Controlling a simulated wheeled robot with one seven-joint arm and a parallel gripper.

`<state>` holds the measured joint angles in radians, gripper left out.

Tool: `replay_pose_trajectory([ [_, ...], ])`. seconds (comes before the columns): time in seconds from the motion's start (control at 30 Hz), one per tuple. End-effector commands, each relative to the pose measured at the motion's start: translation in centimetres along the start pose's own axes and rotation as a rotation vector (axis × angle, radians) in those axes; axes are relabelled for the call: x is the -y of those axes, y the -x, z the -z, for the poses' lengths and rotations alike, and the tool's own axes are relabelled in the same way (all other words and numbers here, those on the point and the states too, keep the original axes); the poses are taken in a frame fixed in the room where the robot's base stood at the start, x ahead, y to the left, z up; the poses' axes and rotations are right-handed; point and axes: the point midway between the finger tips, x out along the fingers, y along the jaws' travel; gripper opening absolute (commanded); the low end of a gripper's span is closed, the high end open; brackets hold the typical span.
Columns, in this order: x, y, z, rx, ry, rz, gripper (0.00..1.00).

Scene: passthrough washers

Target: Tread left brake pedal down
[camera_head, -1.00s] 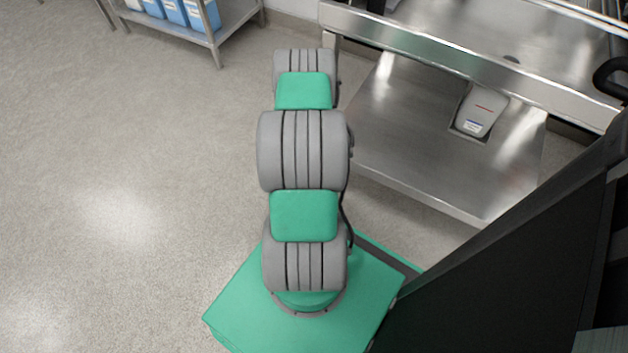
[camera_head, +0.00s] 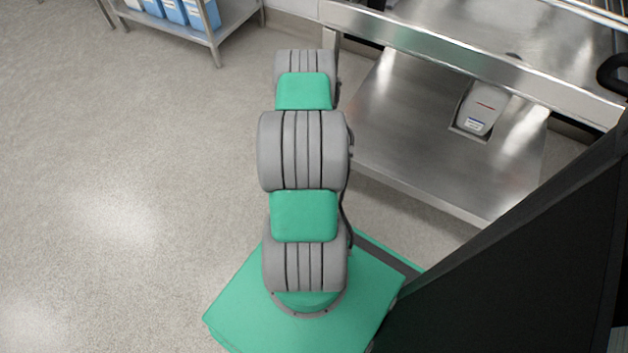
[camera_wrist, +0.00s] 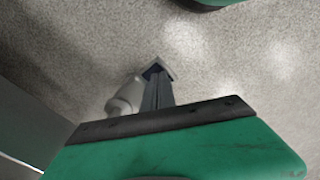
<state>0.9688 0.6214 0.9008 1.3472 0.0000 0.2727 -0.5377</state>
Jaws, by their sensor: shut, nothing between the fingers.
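My gripper (camera_wrist: 157,76) is shut and empty in the wrist view, its dark fingers pointing down toward the speckled floor. A pale grey rounded part (camera_wrist: 125,96) lies just left of the fingers, partly behind my green hand. It may belong to a caster or pedal, but I cannot tell which, nor whether the fingers touch it. No left brake pedal can be clearly made out in either view. In the head view my own arm hides my gripper.
A steel table (camera_head: 450,62) with a lower shelf (camera_head: 420,150) stands at right, with a white jug (camera_head: 478,108) set in it. A large black panel (camera_head: 510,260) fills the lower right. A rack with blue containers (camera_head: 172,10) stands at the upper left. Floor (camera_head: 110,180) on the left is clear.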

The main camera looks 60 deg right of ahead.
Motion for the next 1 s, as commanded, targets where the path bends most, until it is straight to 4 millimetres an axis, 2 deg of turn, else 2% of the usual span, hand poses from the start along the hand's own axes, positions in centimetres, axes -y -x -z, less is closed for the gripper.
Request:
replay_pose_trajectory([
  [0.7,0.0,-2.3,0.1,-0.002,0.0,-0.001,0.0],
  [0.87,0.0,-1.3,0.1,-0.002,0.001,-0.001,0.0],
  [1.0,-0.1,0.8,0.1,-0.003,0.0,-0.001,0.0],
])
